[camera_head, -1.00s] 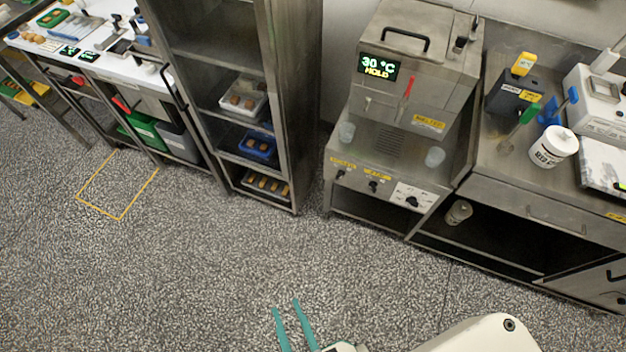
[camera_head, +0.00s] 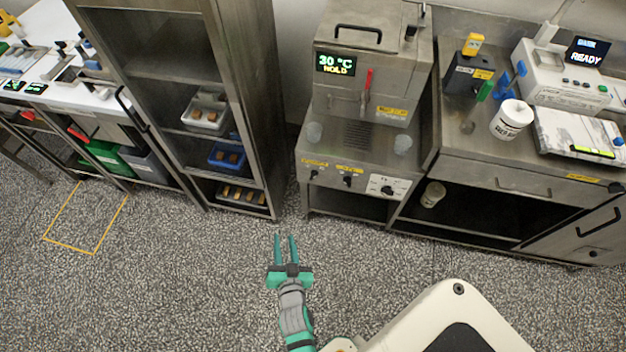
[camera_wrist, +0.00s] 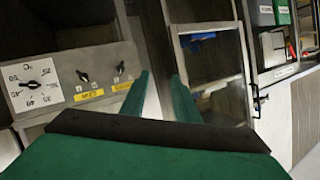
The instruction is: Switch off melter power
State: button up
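The melter (camera_head: 365,75) is a steel machine with a display reading 30 °C HOLD (camera_head: 335,65) and a red lever. Its lower front panel carries two black knobs (camera_head: 347,181) under yellow labels and a dial on a white scale (camera_head: 388,188) at the right. In the wrist view the dial (camera_wrist: 33,87) and the two black knobs (camera_wrist: 83,76) show at the left; the label text is too blurred to read. My gripper (camera_head: 286,238) is open and empty over the floor, in front of the melter and apart from it. Its green fingers also show in the wrist view (camera_wrist: 159,95).
A steel rack (camera_head: 205,90) with trays stands left of the melter. A steel counter (camera_head: 465,150) at the right bears a white tub (camera_head: 511,119) and a device reading READY (camera_head: 570,80). The floor in front is clear.

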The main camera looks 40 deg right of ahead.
aim_at(313, 178)
jog(key=w+d+f+m+h, duration=0.1)
jog(key=w+d+f, duration=0.1)
jog(key=w+d, duration=0.3)
jog(key=w+d+f+m+g+h, duration=0.1)
jog(key=w+d, duration=0.4)
jog(key=d, duration=0.5)
jog(key=w+d+f+m+g, duration=0.1)
jog(key=w+d+f+m, duration=0.1)
jog(key=w+d, duration=0.4)
jog(key=shift+d+f+h, duration=0.2)
jog(key=shift+d, duration=0.4)
jog(key=shift+d+f+h, duration=0.15)
jog(key=shift+d+h, duration=0.05)
jog(key=shift+d, duration=0.35)
grip_shut()
